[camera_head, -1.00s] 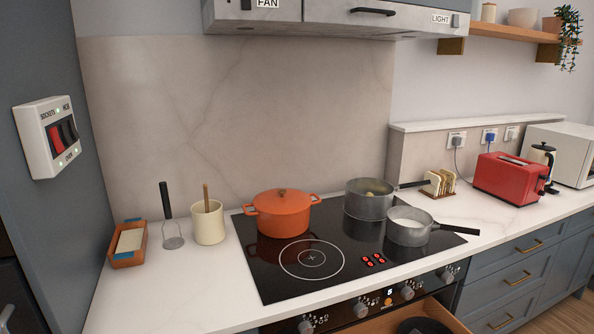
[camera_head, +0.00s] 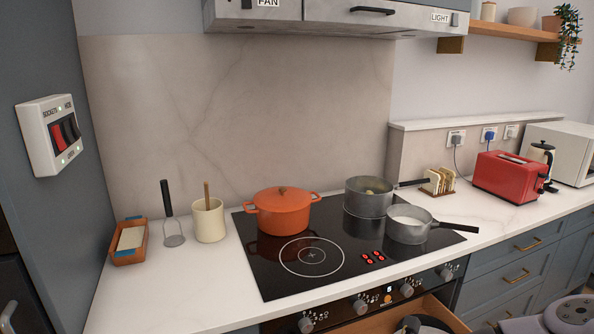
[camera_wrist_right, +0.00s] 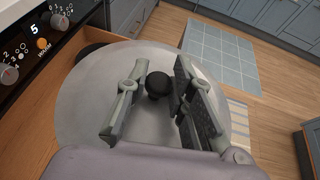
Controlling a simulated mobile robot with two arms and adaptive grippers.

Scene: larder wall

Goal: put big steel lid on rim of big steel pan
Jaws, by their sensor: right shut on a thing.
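The big steel lid (camera_wrist_right: 85,105) is a round grey disc with a black knob (camera_wrist_right: 158,82) in the right wrist view. My right gripper (camera_wrist_right: 160,88) is shut on the knob, with a finger on each side. The lid is over or beside the open drawer; its height above it is hard to tell. In the head view, the larger-looking steel pan (camera_head: 368,202) stands uncovered at the back right of the hob with some food inside. A shallower steel pan (camera_head: 408,229) with pale contents stands in front of it. My left gripper is out of view.
An orange pot (camera_head: 283,216) with its lid on stands at the back left of the hob (camera_head: 262,270). The front left ring is clear. A wooden drawer (camera_head: 385,325) is open below the hob. A toast rack (camera_head: 438,183) and red toaster (camera_head: 508,176) stand to the right.

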